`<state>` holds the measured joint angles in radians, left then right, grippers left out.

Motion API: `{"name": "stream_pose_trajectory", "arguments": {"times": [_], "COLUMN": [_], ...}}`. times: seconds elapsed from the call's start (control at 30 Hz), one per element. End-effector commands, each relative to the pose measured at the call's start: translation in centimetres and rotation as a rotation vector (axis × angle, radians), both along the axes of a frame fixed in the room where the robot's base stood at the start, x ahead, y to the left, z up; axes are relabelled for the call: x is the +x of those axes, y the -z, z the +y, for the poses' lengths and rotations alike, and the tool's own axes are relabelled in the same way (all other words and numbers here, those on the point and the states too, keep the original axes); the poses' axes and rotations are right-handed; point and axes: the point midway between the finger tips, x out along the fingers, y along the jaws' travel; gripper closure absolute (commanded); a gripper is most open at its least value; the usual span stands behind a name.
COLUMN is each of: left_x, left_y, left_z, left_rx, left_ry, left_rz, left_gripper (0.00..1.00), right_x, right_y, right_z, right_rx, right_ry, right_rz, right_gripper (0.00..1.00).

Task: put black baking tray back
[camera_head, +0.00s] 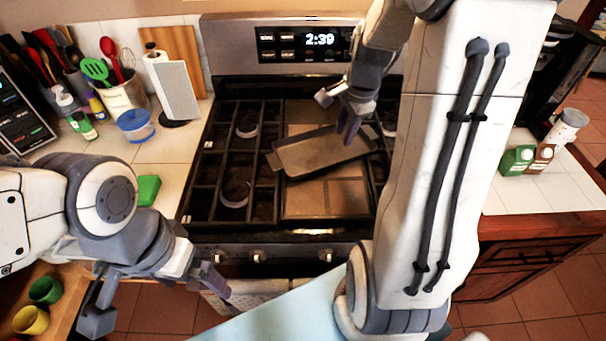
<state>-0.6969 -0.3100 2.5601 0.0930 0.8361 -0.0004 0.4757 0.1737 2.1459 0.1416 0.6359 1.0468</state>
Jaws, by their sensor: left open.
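The black baking tray (318,156) is over the middle and right of the stove top, set at a slant, its left end lower in the picture. I cannot tell whether it rests on the grates or is held up. My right gripper (336,114) is at the tray's back edge, one finger in front of the tray's surface and the other further back. Whether it grips the rim is unclear. My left gripper (155,301) is open and empty, low in front of the left counter, well apart from the tray.
The stove (232,220) has black grates and a flat griddle plate (330,197). Cartons (517,160) stand right. An open drawer with cups (45,290) is lower left.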

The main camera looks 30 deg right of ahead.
Motion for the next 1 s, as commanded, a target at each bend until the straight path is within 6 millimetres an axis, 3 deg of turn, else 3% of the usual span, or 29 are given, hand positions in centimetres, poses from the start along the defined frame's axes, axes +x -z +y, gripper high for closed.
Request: {"name": "stream_pose_trajectory", "arguments": {"times": [0.07, 0.17, 0.27, 0.33, 0.5, 0.6, 0.8, 1.0], "left_x": [0.0, 0.0, 0.0, 0.0, 0.0, 0.0, 0.0, 0.0], "left_y": [0.0, 0.0, 0.0, 0.0, 0.0, 0.0, 0.0, 0.0], "left_z": [0.0, 0.0, 0.0, 0.0, 0.0, 0.0, 0.0, 0.0], "left_rx": [0.0, 0.0, 0.0, 0.0, 0.0, 0.0, 0.0, 0.0], "left_ry": [0.0, 0.0, 0.0, 0.0, 0.0, 0.0, 0.0, 0.0], "left_rz": [0.0, 0.0, 0.0, 0.0, 0.0, 0.0, 0.0, 0.0], "left_gripper": [0.0, 0.0, 0.0, 0.0, 0.0, 0.0, 0.0, 0.0], "right_x": [0.0, 0.1, -0.3, -1.5, -7.5, -11.8, -18.1, -20.0], "right_y": [-0.1, -0.3, -0.9, -1.4, -2.1, -2.2, -2.0, -1.9], "right_z": [0.3, 2.6, 7.8, 12.4, 22.3, 26.0, 28.8, 29.1], "right_rx": [0.0, -0.008, -0.028, -0.048, -0.101, -0.129, -0.17, -0.181], "right_ry": [-0.012, -0.119, -0.366, -0.611, -1.261, -1.617, -2.11, -2.26], "right_rz": [0.001, 0.006, 0.015, 0.023, 0.034, 0.034, 0.026, 0.024], "right_gripper": [0.67, 0.67, 0.67, 0.67, 0.67, 0.67, 0.67, 0.67]}}
